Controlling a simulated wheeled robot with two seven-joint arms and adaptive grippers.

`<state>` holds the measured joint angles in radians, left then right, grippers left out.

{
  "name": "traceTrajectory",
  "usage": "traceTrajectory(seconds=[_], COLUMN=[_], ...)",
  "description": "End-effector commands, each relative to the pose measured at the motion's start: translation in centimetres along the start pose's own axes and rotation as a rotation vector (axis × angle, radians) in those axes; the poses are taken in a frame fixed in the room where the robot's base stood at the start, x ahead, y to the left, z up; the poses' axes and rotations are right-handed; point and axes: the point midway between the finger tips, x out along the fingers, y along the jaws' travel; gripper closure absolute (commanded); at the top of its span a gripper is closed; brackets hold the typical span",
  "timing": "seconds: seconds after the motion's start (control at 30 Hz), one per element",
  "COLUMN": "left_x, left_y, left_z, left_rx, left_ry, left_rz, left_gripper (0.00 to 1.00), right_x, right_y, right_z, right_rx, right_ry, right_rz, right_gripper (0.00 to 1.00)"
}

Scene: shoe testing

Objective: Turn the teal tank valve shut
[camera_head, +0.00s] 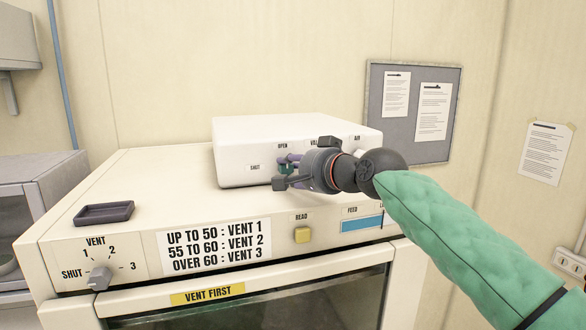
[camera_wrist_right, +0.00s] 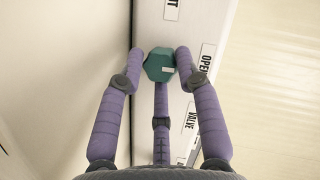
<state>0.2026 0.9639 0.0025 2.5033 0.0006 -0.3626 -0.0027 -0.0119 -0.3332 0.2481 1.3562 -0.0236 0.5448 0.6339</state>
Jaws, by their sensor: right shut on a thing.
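The teal tank valve (camera_wrist_right: 158,62) is a faceted knob on the front of a white box (camera_head: 300,145). In the right wrist view a small pale mark shows on its right side, the side toward the OPEN label (camera_wrist_right: 206,62). The SHUT label (camera_head: 255,167) is left of the valve in the head view. My right gripper (camera_head: 286,166) comes in from the right and is shut on the valve. Its purple fingers touch the knob from both sides, and a third lies below it in the wrist view. In the head view the gripper mostly hides the valve. My left gripper is not in view.
A dark tray (camera_head: 104,213) lies on the cabinet's left top. A notice board (camera_head: 412,110) hangs behind.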

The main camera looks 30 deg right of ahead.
Motion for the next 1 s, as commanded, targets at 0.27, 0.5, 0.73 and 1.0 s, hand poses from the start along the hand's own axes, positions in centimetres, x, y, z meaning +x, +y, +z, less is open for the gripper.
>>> traceTrajectory(seconds=[0.27, 0.5, 0.73, 1.0], left_x=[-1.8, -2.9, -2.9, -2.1], left_y=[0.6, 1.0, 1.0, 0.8], left_z=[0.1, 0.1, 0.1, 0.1], left_rx=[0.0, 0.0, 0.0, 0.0], left_ry=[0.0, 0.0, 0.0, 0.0], left_rz=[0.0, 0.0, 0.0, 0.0], left_gripper=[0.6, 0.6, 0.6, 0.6], right_x=[0.0, 0.0, 0.2, 0.3], right_y=[-0.6, -0.6, -0.6, -0.6], right_z=[-0.1, 0.1, 0.3, 0.6], right_rx=[-0.154, -0.359, -0.561, -0.799], right_ry=[-0.002, -0.002, -0.002, -0.003], right_rz=[0.06, 0.144, 0.227, 0.325], right_gripper=[0.98, 0.98, 0.98, 0.98])
